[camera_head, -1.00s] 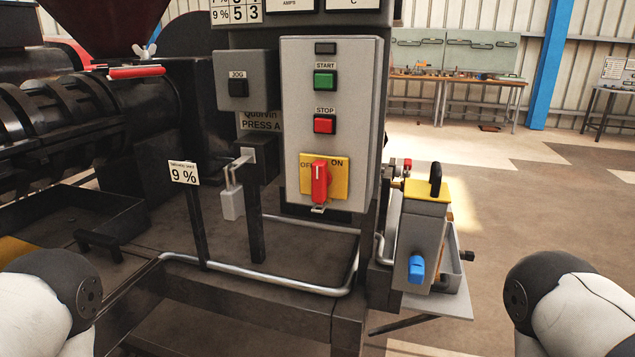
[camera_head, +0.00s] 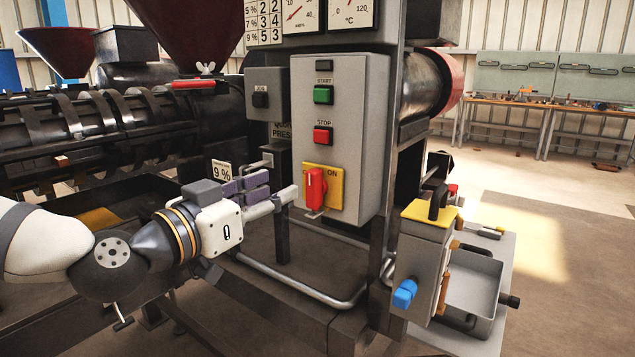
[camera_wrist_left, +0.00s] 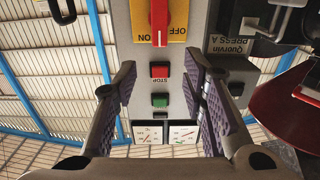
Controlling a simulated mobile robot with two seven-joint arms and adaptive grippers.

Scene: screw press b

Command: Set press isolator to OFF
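The press isolator is a red rotary handle (camera_head: 316,188) on a yellow plate (camera_head: 337,188), low on the grey control box (camera_head: 348,135). The handle stands about upright; ON shows at its upper right, while the OFF lettering is mostly covered. My left gripper (camera_head: 280,189) is just left of the handle, pointing towards it, with its fingers apart and nothing between them. In the left wrist view, which is upside down, the handle (camera_wrist_left: 159,22) is at the top, beyond the open fingers, on the yellow plate (camera_wrist_left: 178,22). Contact is not visible. My right gripper is out of view.
Above the isolator are a red STOP button (camera_head: 322,135) and a green START button (camera_head: 323,95). A JOG box (camera_head: 267,100) is at left. A yellow-topped grey unit (camera_head: 422,255) with a blue knob (camera_head: 404,293) stands at lower right. A bent rail (camera_head: 300,287) runs below.

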